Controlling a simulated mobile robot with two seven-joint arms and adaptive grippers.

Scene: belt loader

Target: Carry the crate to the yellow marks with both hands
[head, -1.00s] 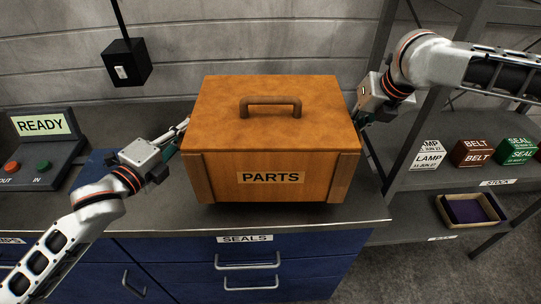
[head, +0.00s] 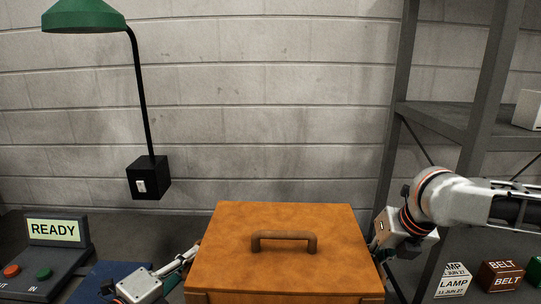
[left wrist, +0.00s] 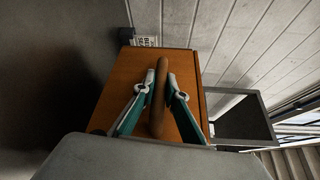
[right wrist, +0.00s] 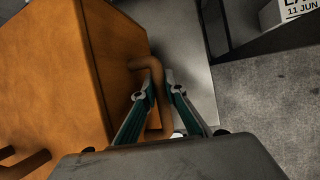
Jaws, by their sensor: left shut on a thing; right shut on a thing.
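The crate (head: 230,270) is an orange-brown wooden box with a brown bar handle on its lid. It stands low in the middle of the head view, its front cut off by the lower edge. My left gripper (head: 186,256) is at its left side. In the left wrist view that gripper (left wrist: 166,84) is shut on a brown side handle (left wrist: 157,122). My right gripper (head: 374,246) is at its right side, shut on the other side handle (right wrist: 152,66) in the right wrist view. The crate's underside is hidden. No yellow marks show.
A control box (head: 40,262) with a READY screen and red and green buttons stands at the left. A green lamp (head: 84,16) rises from a black block (head: 149,178). A grey shelf rack (head: 455,124) with labelled boxes stands at the right. A block wall closes the back.

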